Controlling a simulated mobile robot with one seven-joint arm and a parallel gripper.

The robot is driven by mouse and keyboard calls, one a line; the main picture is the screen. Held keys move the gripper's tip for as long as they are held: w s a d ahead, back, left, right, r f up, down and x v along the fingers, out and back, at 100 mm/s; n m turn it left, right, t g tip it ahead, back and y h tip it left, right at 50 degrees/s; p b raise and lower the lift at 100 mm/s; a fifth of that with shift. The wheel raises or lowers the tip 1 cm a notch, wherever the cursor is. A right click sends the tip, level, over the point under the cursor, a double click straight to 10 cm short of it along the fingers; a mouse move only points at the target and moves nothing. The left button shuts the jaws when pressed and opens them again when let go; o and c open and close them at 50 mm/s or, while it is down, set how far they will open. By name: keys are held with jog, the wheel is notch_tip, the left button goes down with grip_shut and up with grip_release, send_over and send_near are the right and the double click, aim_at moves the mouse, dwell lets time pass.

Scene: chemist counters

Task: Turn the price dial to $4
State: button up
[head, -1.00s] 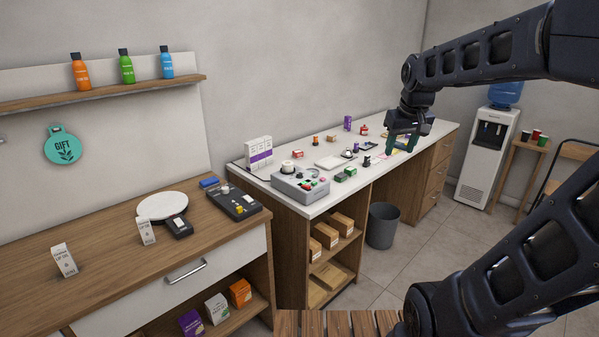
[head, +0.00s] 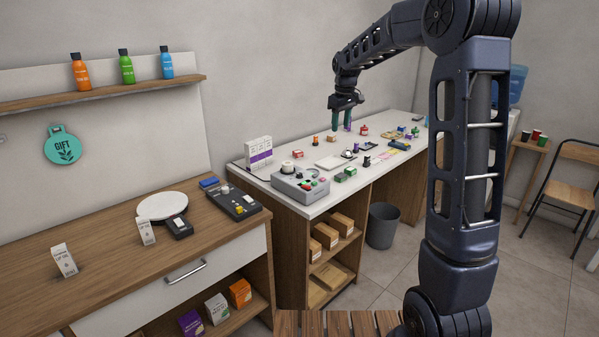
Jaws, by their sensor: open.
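No thing in the head view can be read clearly as a price dial. A grey box (head: 300,185) with a pale round knob (head: 287,168) and small coloured buttons stands at the near left end of the white counter. A black panel (head: 235,204) with small pale and yellow controls lies on the wooden counter at left. Their markings are too small to read. My gripper (head: 341,126) has dark green fingers pointing down. It is open and empty above the back part of the white counter, beyond and right of the grey box.
Many small items lie on the white counter (head: 263,180). A card display (head: 259,152) stands behind the grey box. The wooden counter (head: 100,245) holds a round white plate (head: 162,206) and small upright cards. A bin (head: 382,226) stands on the floor.

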jog(key=w+a+f+n, duration=0.3)
jog(key=w+a+f, duration=0.5)
jog(key=w, duration=0.2)
jog(key=n+g, duration=0.2)
send_over(299, 175)
jog(key=w, duration=0.1)
notch_tip(299, 175, down, 10)
jog(key=f, duration=1)
jog(key=shift+w+d+f, duration=0.1)
jog(key=shift+w+f, duration=0.1)
jog(key=shift+f, duration=0.1)
jog(key=c, duration=1)
